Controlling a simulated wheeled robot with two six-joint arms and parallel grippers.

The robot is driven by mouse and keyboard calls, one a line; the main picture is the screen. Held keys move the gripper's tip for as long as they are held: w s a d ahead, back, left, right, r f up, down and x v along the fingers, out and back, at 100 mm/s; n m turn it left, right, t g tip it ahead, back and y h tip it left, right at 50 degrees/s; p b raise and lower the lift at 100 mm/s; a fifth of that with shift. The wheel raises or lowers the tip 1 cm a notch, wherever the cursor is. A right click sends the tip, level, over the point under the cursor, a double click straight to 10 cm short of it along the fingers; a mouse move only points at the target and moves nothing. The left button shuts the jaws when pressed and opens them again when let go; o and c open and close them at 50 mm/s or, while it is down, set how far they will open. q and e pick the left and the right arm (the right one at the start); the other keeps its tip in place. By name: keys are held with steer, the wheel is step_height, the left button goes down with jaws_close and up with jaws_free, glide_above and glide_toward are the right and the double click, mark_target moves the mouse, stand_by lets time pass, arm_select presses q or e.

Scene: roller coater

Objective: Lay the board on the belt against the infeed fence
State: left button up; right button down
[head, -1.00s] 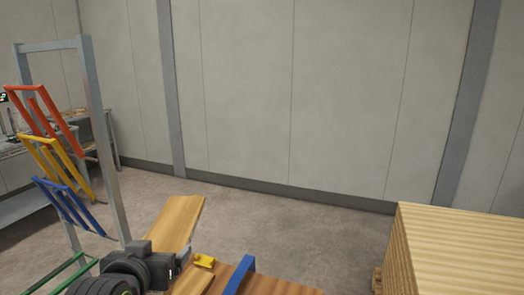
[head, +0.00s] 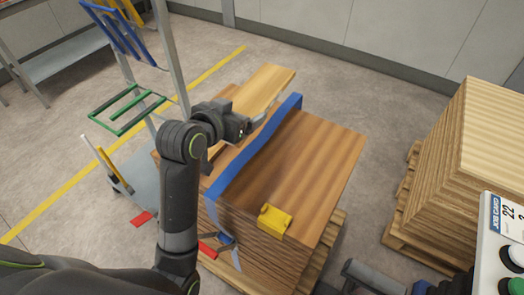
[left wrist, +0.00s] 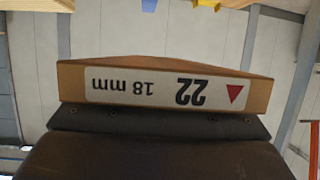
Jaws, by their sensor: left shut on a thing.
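A pale wooden board (head: 265,88) is held in my left gripper (head: 243,134), which is shut on its near end. The board points away, up and to the right, above the left side of a strapped wood stack. In the left wrist view, the board's end (left wrist: 265,94) faces the camera with a white label reading "22" and "18 mm" and a red triangle. The dark gripper (left wrist: 160,122) sits close against that end. The belt and the infeed fence cannot be made out in these frames. My right gripper is not in view.
The brown stack (head: 325,145) has a blue strap (head: 255,150) and a yellow block (head: 275,219) on it. A taller pale stack (head: 490,130) stands on a pallet at right. A job card (head: 497,217) reading 22 is at the right edge. A rack with coloured frames (head: 125,112) stands left.

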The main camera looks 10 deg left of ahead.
arm_select(q)
steer(key=h+b, duration=0.1)
steer(key=b, duration=0.1)
glide_above(248, 161)
steer(key=shift+m, duration=0.4)
step_height(248, 161, down, 11)
steer(key=shift+f, duration=2.2)
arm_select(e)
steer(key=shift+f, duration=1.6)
arm_select(q)
steer(key=shift+f, duration=0.15)
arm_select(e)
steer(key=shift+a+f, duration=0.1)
arm_select(q)
steer(key=o, duration=1.1)
